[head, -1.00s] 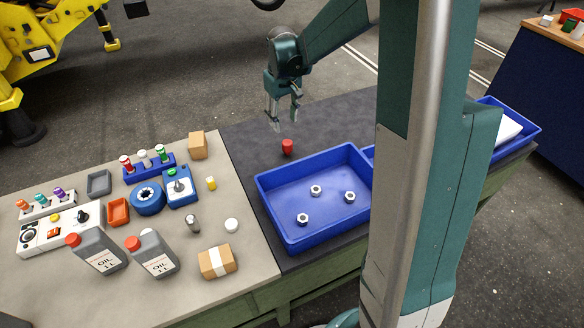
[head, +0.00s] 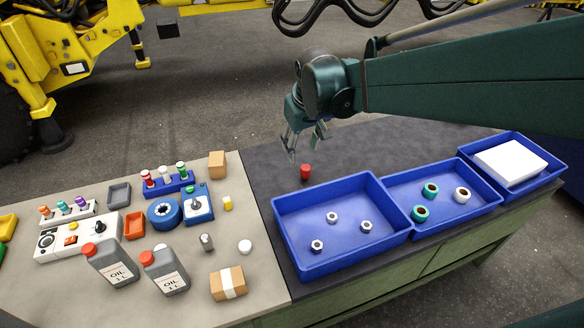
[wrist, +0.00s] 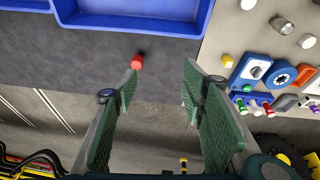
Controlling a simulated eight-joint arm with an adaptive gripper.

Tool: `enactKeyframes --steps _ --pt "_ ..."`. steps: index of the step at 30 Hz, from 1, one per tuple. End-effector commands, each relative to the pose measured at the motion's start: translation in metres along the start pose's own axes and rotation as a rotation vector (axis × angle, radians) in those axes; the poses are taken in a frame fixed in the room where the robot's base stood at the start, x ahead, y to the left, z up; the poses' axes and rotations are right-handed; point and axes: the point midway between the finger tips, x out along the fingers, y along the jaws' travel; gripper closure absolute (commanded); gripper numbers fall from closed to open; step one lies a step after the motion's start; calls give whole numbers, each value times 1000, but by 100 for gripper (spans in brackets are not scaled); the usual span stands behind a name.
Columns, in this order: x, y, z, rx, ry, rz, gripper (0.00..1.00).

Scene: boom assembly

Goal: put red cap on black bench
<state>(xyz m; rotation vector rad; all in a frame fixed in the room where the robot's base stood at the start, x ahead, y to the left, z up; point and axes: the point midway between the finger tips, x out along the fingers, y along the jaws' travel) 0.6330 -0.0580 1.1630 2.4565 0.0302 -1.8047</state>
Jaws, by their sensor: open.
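The red cap (head: 306,171) stands on the dark bench top (head: 275,164), just behind the blue tray with the nuts. In the wrist view the red cap (wrist: 137,62) is beyond the fingertips, near the left finger and close to the tray's edge. My gripper (head: 304,147) is above and slightly left of the cap in the head view. Its fingers are spread, with nothing between them, as the wrist view (wrist: 160,82) also shows. The cap is apart from the fingers.
A blue tray (head: 290,243) with several nuts stands in front of the cap. More blue trays (head: 455,165) stand to the right. The beige bench section (head: 130,205) at left is crowded with oil bottles, switches and small parts. Dark surface behind the cap is clear.

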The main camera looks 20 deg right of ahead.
Motion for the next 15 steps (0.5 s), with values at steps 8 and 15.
enactKeyframes --steps 8,15 --pt "-28 -18 37 17 64 1 59" --pt "-46 -32 68 32 120 0 59"
